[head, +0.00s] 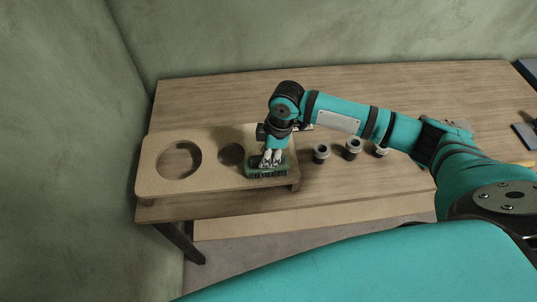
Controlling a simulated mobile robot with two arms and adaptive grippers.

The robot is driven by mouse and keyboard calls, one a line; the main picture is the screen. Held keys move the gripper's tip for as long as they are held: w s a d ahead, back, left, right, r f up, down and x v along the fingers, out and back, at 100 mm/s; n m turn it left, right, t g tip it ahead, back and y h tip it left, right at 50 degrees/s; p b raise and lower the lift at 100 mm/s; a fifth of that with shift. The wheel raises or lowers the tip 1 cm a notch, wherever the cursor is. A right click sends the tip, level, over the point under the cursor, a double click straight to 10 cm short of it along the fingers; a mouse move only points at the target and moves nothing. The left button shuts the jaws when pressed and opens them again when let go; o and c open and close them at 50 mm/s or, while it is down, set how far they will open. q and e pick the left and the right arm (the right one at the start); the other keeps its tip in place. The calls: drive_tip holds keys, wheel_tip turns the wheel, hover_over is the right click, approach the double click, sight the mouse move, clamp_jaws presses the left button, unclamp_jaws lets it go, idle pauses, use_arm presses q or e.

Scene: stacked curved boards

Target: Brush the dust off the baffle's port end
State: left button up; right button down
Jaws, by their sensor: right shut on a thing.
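The baffle (200,183) is a tan board with rounded corners at the left end of the table. It has a large round hole at its left and a smaller round hole right of its middle. My right gripper (271,160) points down over the baffle's right end, shut on a green brush (266,173). The brush's dark bristles face down at the board, right of the smaller hole. I cannot tell whether they touch. The arm hides part of the board's far right corner. Dust is not clear at this size. My left gripper is not in view.
Several small dark cylinders with pale rims, one of them here (321,153), stand right of the baffle, below my right forearm. The wooden table (220,98) is clear behind the baffle. Green walls (200,40) stand at the back and left. Dark items (525,135) lie at the far right.

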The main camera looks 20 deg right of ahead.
sight(255, 157)
drive_tip(key=shift+w+a+f, duration=0.1)
drive_tip(key=shift+w+a, duration=0.15)
drive_tip(key=shift+a, duration=0.65)
drive_tip(key=shift+w+a, duration=0.25)
drive_tip(key=shift+a, duration=0.6)
drive_tip(key=shift+w, duration=0.1)
drive_tip(key=shift+w+d, duration=0.25)
drive_tip(key=shift+w, duration=0.45)
drive_tip(key=shift+w+d, duration=0.2)
drive_tip(key=shift+w, duration=0.5)
drive_tip(key=shift+s+d, duration=0.1)
drive_tip(key=shift+s+d, duration=0.3)
drive_tip(key=shift+d, duration=0.5)
drive_tip(key=shift+s+d, duration=0.25)
drive_tip(key=shift+d, duration=0.55)
drive_tip(key=shift+f, duration=0.1)
